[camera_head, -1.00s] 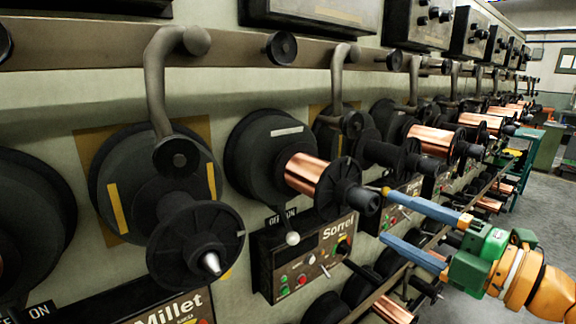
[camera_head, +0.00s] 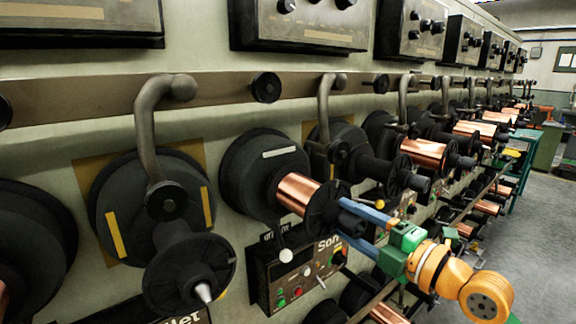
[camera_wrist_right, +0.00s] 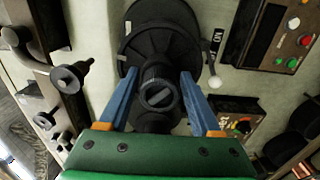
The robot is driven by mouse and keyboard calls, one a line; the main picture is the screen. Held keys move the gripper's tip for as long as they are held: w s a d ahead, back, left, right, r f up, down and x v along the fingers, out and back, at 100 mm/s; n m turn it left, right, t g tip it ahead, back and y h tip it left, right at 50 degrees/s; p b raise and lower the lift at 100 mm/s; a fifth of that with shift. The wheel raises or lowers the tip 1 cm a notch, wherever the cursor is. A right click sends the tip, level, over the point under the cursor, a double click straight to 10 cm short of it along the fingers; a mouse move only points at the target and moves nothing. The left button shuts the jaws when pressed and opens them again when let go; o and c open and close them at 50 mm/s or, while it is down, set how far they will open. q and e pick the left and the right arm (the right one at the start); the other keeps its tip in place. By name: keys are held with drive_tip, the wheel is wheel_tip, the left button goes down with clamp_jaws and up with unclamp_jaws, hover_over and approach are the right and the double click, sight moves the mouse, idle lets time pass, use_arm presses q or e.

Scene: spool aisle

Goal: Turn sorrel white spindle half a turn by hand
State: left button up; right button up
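The Sorrel spindle carries a copper spool (camera_head: 297,194) between a dark back disc (camera_head: 245,178) with a white mark and a black front flange (camera_head: 322,206). My right gripper (camera_head: 347,222) has its two blue fingers on either side of the spindle's dark front end, partly hiding it. In the right wrist view the slotted round spindle end (camera_wrist_right: 158,96) lies between the fingers (camera_wrist_right: 159,78), which stand apart with narrow gaps beside it. Contact is not clear. The white mark is at the upper right of the back disc. My left gripper is out of view.
The Sorrel control box (camera_head: 298,278) with a white-knobbed lever (camera_head: 286,255) is just below the spindle. The Millet spindle (camera_head: 190,265) is to the left, and more copper spools (camera_head: 424,153) line up to the right. A rail (camera_head: 220,95) runs above.

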clamp_jaws()
drive_tip(key=n, duration=0.4)
drive_tip(key=shift+f+n, duration=0.1)
drive_tip(key=shift+n, duration=0.2)
drive_tip(key=n, duration=0.3)
drive_tip(key=shift+n, duration=0.3)
drive_tip(key=n, duration=0.3)
drive_tip(key=shift+a, duration=0.1)
drive_tip(key=n, duration=0.4)
drive_tip(key=shift+n, duration=0.4)
drive_tip(key=o, duration=0.5)
unclamp_jaws()
